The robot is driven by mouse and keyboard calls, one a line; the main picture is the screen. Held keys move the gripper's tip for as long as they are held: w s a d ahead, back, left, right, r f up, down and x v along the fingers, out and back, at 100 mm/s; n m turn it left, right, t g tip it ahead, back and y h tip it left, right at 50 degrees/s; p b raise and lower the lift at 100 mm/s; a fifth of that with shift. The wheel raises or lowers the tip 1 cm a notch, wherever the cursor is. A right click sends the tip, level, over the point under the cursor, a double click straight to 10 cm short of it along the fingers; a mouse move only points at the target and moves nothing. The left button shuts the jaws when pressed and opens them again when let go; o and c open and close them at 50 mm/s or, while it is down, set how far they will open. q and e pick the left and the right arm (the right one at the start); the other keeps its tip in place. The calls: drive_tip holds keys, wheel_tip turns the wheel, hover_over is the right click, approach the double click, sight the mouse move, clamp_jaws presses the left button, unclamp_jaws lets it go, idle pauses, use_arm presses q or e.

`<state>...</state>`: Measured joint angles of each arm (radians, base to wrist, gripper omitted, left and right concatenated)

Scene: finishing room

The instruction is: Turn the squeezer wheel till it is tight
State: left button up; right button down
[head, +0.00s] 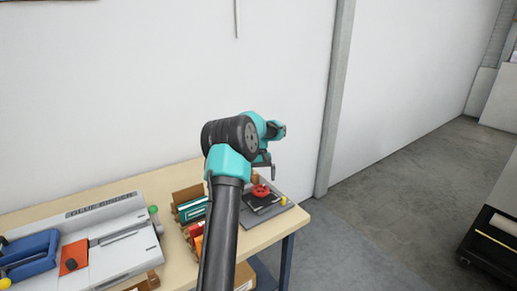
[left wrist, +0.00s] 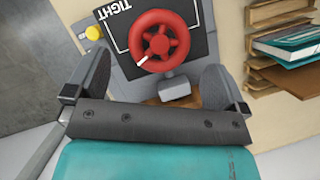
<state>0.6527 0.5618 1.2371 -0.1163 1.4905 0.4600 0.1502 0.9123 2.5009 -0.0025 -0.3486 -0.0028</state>
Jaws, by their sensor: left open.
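The red squeezer wheel (left wrist: 141,42) shows in the left wrist view, on a dark plate (left wrist: 187,25) marked TIGHT on a grey base. A white mark on the wheel points to the lower left, apart from the TIGHT label. In the head view the wheel (head: 261,190) sits near the right end of the table. My left gripper (head: 270,172) is just above it in the head view. In the left wrist view my left gripper (left wrist: 155,80) is open, its fingers either side below the wheel, not touching it. My right gripper is not in view.
A yellow knob (left wrist: 93,33) stands beside the plate. Books in a wooden rack (head: 190,208) stand just left of the squeezer. A grey-white machine (head: 110,245) with blue and orange parts fills the table's left. The wall is close behind.

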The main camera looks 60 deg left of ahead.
use_arm(q)
drive_tip(key=v, duration=1.3)
drive_tip(key=shift+r, duration=0.15)
drive_tip(key=shift+d+r, duration=0.1)
drive_tip(key=r+m+t+y, duration=0.1)
drive_tip(key=m+t+y, duration=0.1)
drive_tip(key=m+y, duration=0.3)
hover_over(260, 188)
drive_tip(key=m+h, duration=0.1)
drive_tip(key=shift+d, duration=0.15)
drive_tip(key=shift+f, duration=0.1)
wheel_tip(260, 188, down, 17)
drive_tip(key=shift+f, duration=0.15)
idle(0.6)
